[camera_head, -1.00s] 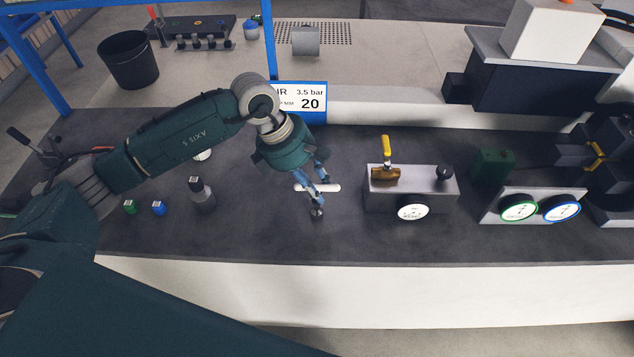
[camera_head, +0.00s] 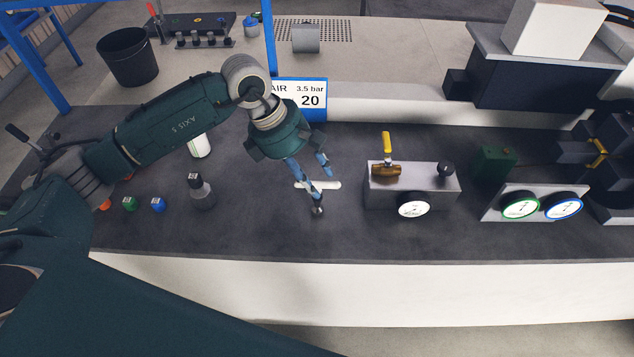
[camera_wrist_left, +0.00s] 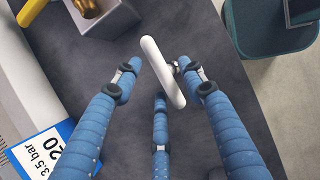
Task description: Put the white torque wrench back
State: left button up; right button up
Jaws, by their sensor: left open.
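The white torque wrench shows as a white bar handle (camera_head: 332,185) on the dark bench mat, with a small metal end (camera_head: 317,210) just in front of it. In the left wrist view the white bar (camera_wrist_left: 160,65) lies slantwise between the fingers, with a metal part beside it near the right finger. My left gripper (camera_head: 321,187) is open, its blue fingers spread around the handle from above. In the wrist view the gripper (camera_wrist_left: 157,80) shows several fingers apart from each other. I cannot tell whether a finger touches the wrench. My right gripper is not in view.
A block with a yellow lever and gauge (camera_head: 410,190) stands right of the wrench. Two dial gauges (camera_head: 540,207) stand farther right. A dark bottle (camera_head: 201,190), small green (camera_head: 129,204) and blue (camera_head: 158,205) pieces stand left. An air sign (camera_head: 305,98) is behind.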

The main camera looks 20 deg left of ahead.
pick_arm(q)
jog(key=b+v, duration=0.2)
jog(key=v, duration=0.6)
jog(key=shift+a+r, duration=0.1)
jog(key=shift+s+a+r, duration=0.1)
jog(key=shift+a+r, duration=0.1)
jog(key=shift+r, duration=0.35)
